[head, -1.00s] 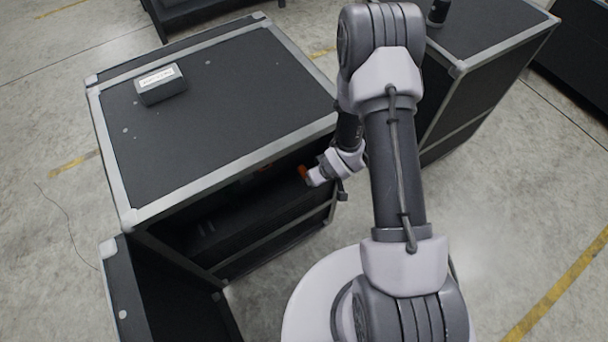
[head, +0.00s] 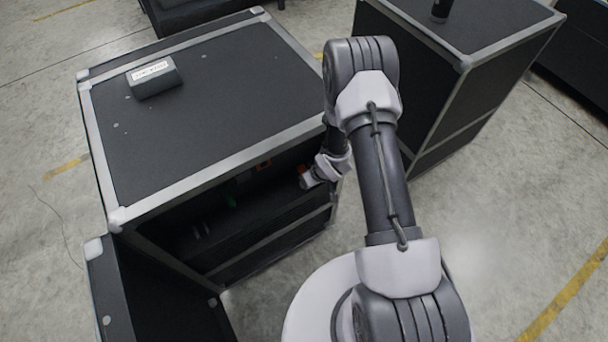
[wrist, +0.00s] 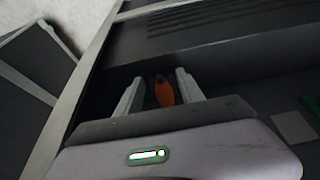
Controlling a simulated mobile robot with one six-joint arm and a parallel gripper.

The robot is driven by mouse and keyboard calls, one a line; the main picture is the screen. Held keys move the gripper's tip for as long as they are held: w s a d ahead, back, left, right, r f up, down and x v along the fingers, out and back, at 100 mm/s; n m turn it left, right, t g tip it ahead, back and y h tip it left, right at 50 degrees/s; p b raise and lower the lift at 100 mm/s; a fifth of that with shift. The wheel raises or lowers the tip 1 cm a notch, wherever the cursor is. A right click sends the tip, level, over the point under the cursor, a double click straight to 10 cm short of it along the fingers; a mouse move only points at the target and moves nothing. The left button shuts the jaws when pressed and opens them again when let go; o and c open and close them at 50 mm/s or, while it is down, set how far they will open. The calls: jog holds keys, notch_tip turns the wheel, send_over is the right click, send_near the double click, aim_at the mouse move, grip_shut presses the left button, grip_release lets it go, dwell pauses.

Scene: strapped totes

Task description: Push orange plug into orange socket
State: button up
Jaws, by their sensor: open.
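An orange plug (wrist: 164,92) shows in the wrist view between the two pale fingers of my gripper (wrist: 159,84). The fingers are open, with a dark gap on each side of the plug. In the head view my gripper (head: 306,180) is inside the right part of the case's open front, with a bit of orange at its tip. Another orange patch (head: 263,165), which looks like the orange socket, shows under the top edge, left of my gripper. Its opening cannot be made out. How the plug is supported is hidden.
The black case (head: 210,110) has a metal-edged top carrying a grey labelled box (head: 153,77). An open panel (head: 150,295) stands at front left. A green item (head: 230,199) is inside the case. A second case (head: 440,75) stands to the right.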

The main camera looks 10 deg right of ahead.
jog(key=shift+f, duration=0.1)
grip_shut()
dwell(0.4)
jog(key=shift+r, duration=0.25)
notch_tip(320, 180, up, 4)
jog(key=p, duration=0.2)
jog(key=shift+w+f+p, duration=0.1)
jog(key=shift+f+p, duration=0.1)
jog(key=shift+p, duration=0.1)
jog(key=s+a+p, duration=0.2)
jog(key=s+a, duration=0.7)
jog(key=s, duration=0.4)
jog(key=shift+r, duration=0.45)
jog(key=shift+s+a, duration=0.1)
